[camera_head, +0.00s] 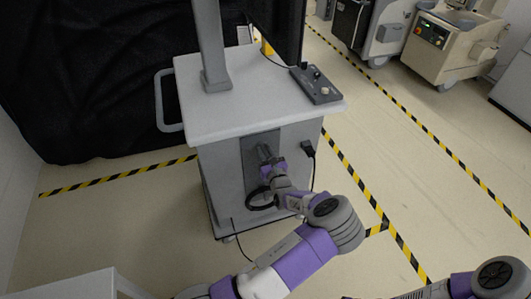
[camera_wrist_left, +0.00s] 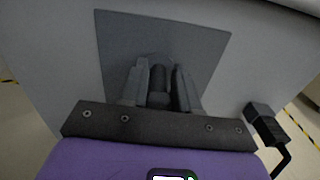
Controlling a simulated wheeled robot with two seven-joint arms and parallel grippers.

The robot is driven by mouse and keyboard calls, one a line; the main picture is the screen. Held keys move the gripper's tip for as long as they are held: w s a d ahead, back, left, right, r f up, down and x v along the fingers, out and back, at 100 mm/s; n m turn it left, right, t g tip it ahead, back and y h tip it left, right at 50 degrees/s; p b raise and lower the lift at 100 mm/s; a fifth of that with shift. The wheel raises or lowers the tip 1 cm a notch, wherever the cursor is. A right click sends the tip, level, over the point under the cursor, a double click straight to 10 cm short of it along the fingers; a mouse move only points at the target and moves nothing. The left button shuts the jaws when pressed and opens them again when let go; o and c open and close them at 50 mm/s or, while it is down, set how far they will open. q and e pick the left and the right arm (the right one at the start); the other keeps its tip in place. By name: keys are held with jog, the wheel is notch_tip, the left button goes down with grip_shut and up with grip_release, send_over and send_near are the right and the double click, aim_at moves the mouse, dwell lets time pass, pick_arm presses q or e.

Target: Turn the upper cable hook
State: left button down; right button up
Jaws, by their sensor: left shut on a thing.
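The upper cable hook (camera_wrist_left: 158,98) is a dark grey piece in front of a grey plate (camera_wrist_left: 120,40) on the cart's front face. The plate also shows in the head view (camera_head: 249,160). My left gripper (camera_head: 265,154) is at this plate. In the left wrist view, the fingers of my left gripper (camera_wrist_left: 160,82) stand on both sides of the hook and are shut on it. In the head view the gripper hides most of the hook. My right gripper is out of view; only part of my right arm shows at the lower right.
The white-topped cart (camera_head: 245,85) carries a post and a control box (camera_head: 316,84). A black plug (camera_head: 307,149) with a cable is right of the plate. A black cable loop (camera_head: 258,207) hangs below my gripper. Other machines (camera_head: 452,40) stand at the back right. Striped tape marks open floor.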

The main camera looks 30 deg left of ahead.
pick_arm(q)
jog(key=shift+r+m+p, duration=0.1)
jog(key=shift+m+p, duration=0.6)
jog(key=shift+p, duration=0.3)
jog(key=m+p, duration=0.4)
jog(key=shift+w+d, duration=0.15)
jog(key=shift+w, duration=0.05)
jog(key=m+p, duration=0.2)
jog(key=m, duration=0.1)
jog(key=shift+w+d+f+m, duration=0.1)
jog(key=shift+f+m, duration=0.2)
jog(key=m, duration=0.3)
jog(key=m+p, duration=0.1)
jog(key=shift+f+m, duration=0.25)
jog(key=shift+m, duration=0.05)
jog(key=m, duration=0.5)
jog(key=shift+d+f, duration=0.1)
jog(key=shift+f, duration=0.2)
jog(key=m, duration=0.6)
jog(key=shift+f, duration=0.25)
jog(key=m, duration=0.5)
jog(key=shift+a+f+b, duration=0.15)
jog(key=shift+a+b, duration=0.05)
jog(key=shift+b, duration=0.1)
jog(key=m, duration=0.6)
jog(key=shift+s+a+b, duration=0.2)
jog(key=shift+s+b, duration=0.1)
